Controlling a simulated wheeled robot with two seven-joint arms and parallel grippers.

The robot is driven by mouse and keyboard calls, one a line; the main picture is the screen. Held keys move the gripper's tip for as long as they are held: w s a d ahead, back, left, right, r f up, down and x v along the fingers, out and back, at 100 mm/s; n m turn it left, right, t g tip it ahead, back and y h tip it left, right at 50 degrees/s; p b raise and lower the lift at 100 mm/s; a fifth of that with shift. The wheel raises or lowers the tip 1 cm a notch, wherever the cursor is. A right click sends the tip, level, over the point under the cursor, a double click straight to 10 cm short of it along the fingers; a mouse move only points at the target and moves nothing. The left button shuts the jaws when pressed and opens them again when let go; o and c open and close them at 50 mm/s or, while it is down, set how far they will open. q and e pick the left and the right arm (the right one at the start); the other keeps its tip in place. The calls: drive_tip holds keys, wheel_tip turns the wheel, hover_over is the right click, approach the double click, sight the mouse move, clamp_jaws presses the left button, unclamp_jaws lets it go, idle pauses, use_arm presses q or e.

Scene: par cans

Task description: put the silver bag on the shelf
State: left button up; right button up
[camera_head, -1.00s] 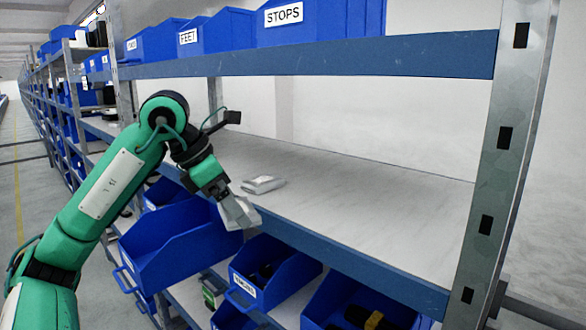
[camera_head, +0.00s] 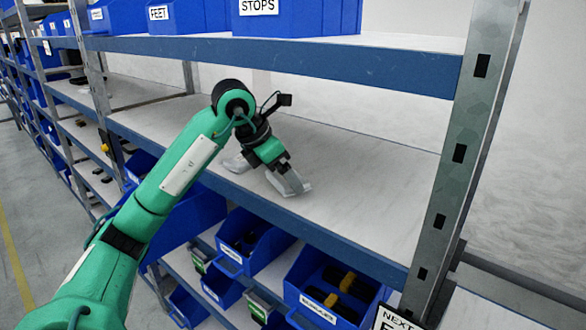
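My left gripper (camera_head: 277,164) reaches in over the middle shelf (camera_head: 365,185) and points down. It is shut on a silver bag (camera_head: 290,184), which hangs at its fingertips. The held bag is over the shelf's front part, low to the surface; I cannot tell whether it touches. A second silver bag (camera_head: 236,163) lies on the shelf just left of the gripper, partly hidden by my arm. My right gripper is not in view.
A blue beam (camera_head: 330,240) edges the shelf. Another shelf with blue bins (camera_head: 290,18) is above; a metal post (camera_head: 455,150) stands at right. Blue bins (camera_head: 250,240) sit below. The shelf is bare right of the held bag.

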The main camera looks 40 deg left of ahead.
use_arm(q)
drive_tip(key=shift+w+d+f+p, duration=0.2)
drive_tip(key=shift+w+d+p, duration=0.2)
drive_tip(key=shift+w, duration=0.25)
drive_tip(key=shift+w+d+f+p, duration=0.2)
drive_tip(key=shift+w+d+p, duration=0.05)
drive_tip(key=shift+w+p, duration=0.3)
drive_tip(key=shift+f, duration=0.25)
drive_tip(key=shift+s+a, duration=0.1)
drive_tip(key=shift+s, duration=0.05)
drive_tip(key=shift+f, duration=0.1)
drive_tip(key=shift+f, duration=0.2)
drive_tip(key=o, duration=0.7)
drive_tip(key=shift+r, duration=0.1)
drive_tip(key=shift+o, duration=0.2)
drive_tip(key=shift+r, duration=0.1)
